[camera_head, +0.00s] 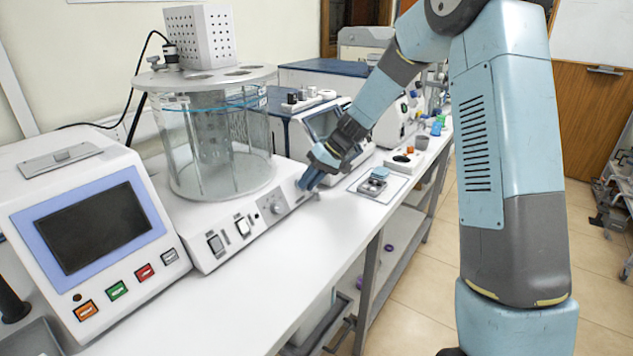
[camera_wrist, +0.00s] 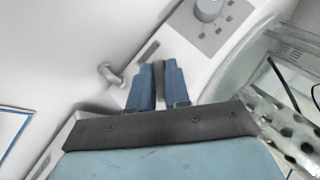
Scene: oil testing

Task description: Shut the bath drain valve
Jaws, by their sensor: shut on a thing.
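The bath is a clear glass cylinder (camera_head: 182,150) on a white base (camera_head: 205,262) with switches and a knob on its front. My gripper (camera_head: 306,183) is at the right end of that front panel, low and close to the bench. In the wrist view my gripper (camera_wrist: 159,72) has its two blue fingers close together around a narrow grey piece (camera_wrist: 158,82), which looks like the drain valve's handle. The fingers hide most of it, so its angle is hard to tell. A small metal spout (camera_wrist: 109,74) sticks out beside the fingers, apart from them.
A tester with a dark screen (camera_head: 93,228) stands left of the bath. A small tray (camera_head: 377,185) with a metal cup lies on the bench to the right of my gripper. The bench front (camera_head: 250,310) is clear. The bath's control knob (camera_wrist: 208,10) is above the fingers.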

